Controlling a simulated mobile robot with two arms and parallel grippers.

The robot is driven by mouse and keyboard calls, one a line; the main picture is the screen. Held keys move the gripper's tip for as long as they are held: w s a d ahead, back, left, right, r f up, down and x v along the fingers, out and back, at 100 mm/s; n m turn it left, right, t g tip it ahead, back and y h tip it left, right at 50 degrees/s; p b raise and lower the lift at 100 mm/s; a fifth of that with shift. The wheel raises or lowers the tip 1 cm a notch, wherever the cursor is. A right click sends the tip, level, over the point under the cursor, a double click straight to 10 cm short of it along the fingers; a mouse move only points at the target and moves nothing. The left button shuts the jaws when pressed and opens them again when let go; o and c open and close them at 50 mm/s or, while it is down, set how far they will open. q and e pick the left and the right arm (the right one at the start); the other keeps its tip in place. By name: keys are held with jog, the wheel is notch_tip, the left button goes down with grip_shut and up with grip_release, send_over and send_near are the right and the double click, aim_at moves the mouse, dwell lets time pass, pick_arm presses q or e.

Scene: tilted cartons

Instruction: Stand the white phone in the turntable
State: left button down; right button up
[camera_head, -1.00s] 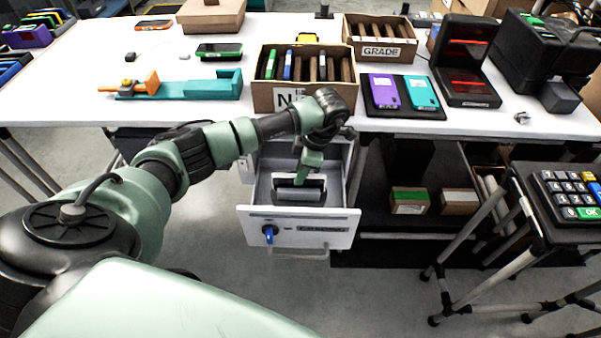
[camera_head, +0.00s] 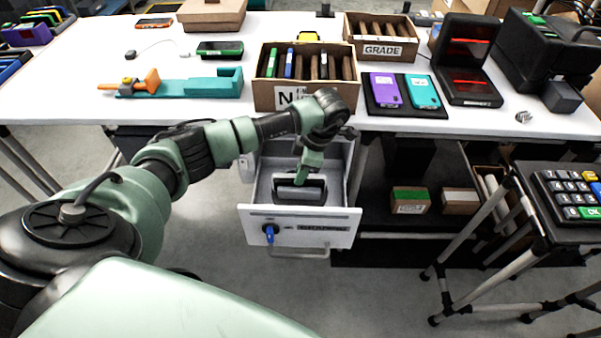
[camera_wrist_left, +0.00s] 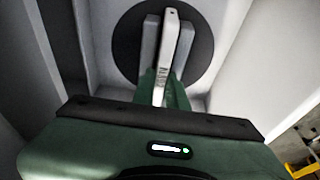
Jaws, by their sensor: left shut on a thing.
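The white phone (camera_wrist_left: 168,55) shows edge-on in the left wrist view, a narrow pale strip. My left gripper (camera_wrist_left: 163,92) is shut on its near end. The turntable (camera_wrist_left: 123,45) is a round black disc with two grey uprights on the drawer floor. The phone lines up between the uprights; I cannot tell whether it rests on the disc. In the head view my left gripper (camera_head: 299,186) points down into the open drawer, and its dark body and the arm hide the phone and most of the turntable. My right gripper is not in view.
The open drawer (camera_head: 300,222) has pale walls close around the gripper and a blue key in front. The white table (camera_head: 200,110) above holds a teal fixture (camera_head: 215,88), a carton of phones (camera_head: 275,97) and a black mat (camera_head: 400,110). A keypad stand (camera_head: 575,190) is at right.

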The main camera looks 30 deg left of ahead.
pick_arm(q)
jog(key=shift+f, duration=0.1)
jog(key=c, duration=1.3)
grip_release()
jog(key=shift+c, duration=0.2)
notch_tip(320, 180, up, 8)
jog(key=p, duration=0.5)
jog(key=shift+f+p, duration=0.25)
jog(key=shift+p, duration=0.1)
jog(key=s+d+r+m+t+p, duration=0.1)
jog(key=d+r+m+t+p, duration=0.1)
jog(key=r+m, duration=0.6)
jog(key=s+d+r+m+t+p, duration=0.2)
jog(key=d+r+m+p, duration=0.2)
jog(key=r, duration=1)
jog(key=shift+d+m, duration=1.8)
jog(key=shift+m, duration=0.2)
jog(key=shift+s, duration=0.1)
